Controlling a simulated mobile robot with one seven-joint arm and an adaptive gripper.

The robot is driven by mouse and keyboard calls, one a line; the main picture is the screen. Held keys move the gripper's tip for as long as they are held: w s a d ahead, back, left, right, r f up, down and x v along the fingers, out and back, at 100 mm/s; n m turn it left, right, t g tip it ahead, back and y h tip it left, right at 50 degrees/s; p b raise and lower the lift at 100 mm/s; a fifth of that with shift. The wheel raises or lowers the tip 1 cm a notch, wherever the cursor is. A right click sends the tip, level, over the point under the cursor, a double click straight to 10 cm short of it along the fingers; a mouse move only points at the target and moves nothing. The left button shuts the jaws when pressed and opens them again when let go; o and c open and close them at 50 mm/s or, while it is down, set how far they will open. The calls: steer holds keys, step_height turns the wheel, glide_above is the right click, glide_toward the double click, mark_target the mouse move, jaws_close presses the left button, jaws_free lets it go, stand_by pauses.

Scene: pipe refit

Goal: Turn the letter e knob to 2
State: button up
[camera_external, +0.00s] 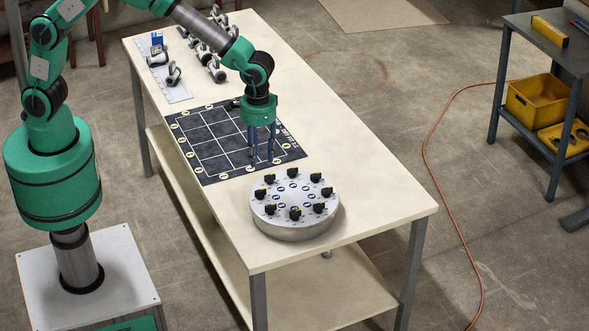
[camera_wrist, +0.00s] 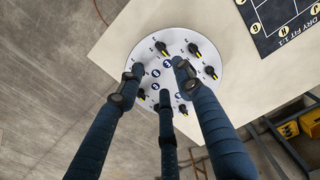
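A round light-grey panel (camera_external: 295,204) sits on the table near its front end. Several black knobs with yellow marks ring its top, one at the front (camera_external: 295,213). Blue lettered discs lie inside the ring, too small for me to tell which is e. In the wrist view the panel (camera_wrist: 176,34) is partly behind my fingers, with knobs showing at its upper right (camera_wrist: 193,48). My gripper (camera_external: 262,160) points down over the dark mat, behind the panel and apart from it. Its three blue fingers are spread and empty, also in the wrist view (camera_wrist: 158,82).
The cream table (camera_external: 375,205) has free room right of the panel. The dark gridded mat (camera_external: 206,147) lies behind the panel. Pipe fittings (camera_external: 203,55) and a blue item (camera_external: 157,38) lie at the far end. A shelf with a yellow bin (camera_external: 536,103) stands right, apart.

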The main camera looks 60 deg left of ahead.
mark_target(261, 191)
step_height(261, 191, down, 13)
steer(key=shift+r+b, duration=0.1)
steer(key=shift+b, duration=0.85)
jaws_close()
